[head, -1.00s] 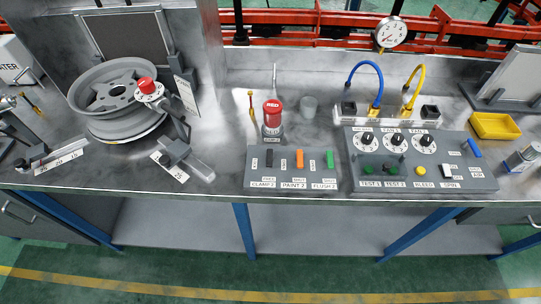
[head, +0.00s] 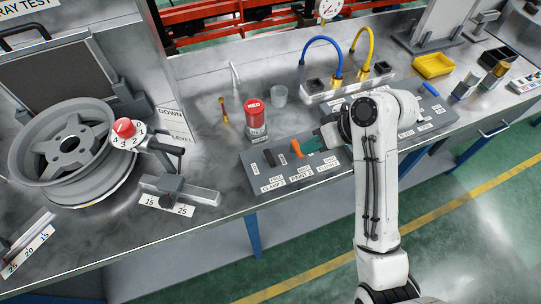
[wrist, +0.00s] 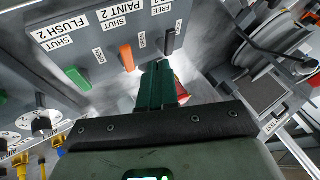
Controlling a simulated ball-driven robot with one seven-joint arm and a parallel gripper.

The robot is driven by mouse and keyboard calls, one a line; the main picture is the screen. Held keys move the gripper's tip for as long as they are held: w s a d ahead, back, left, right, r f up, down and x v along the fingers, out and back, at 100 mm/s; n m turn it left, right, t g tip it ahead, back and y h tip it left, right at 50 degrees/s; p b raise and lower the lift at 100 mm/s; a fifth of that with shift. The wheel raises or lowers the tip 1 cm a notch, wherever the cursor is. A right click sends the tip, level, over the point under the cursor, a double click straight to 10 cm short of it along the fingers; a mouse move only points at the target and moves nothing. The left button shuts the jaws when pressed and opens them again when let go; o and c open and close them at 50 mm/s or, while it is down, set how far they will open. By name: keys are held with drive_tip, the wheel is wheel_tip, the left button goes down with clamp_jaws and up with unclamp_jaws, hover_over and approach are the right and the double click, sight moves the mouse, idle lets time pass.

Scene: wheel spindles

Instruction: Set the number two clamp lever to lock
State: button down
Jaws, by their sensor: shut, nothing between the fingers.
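The number two panel (head: 262,181) lies on the bench and carries three levers. The dark lever (head: 269,157) at its left end stands by the CLAMP 2 label; I cannot tell which setting it points to. The orange PAINT 2 lever (head: 296,149) is beside it. In the wrist view the orange lever (wrist: 127,57) and green FLUSH 2 lever (wrist: 72,78) show upside down, with a dark lever (wrist: 179,33) beyond. My gripper (head: 310,145) is over the panel's right part, shut and empty. Its dark green fingers (wrist: 160,68) lie apart from the levers.
My arm hides much of the test panel at right.

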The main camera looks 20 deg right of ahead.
sight(270, 160)
drive_tip(key=x, duration=1)
drive_tip(key=shift+p, duration=0.4)
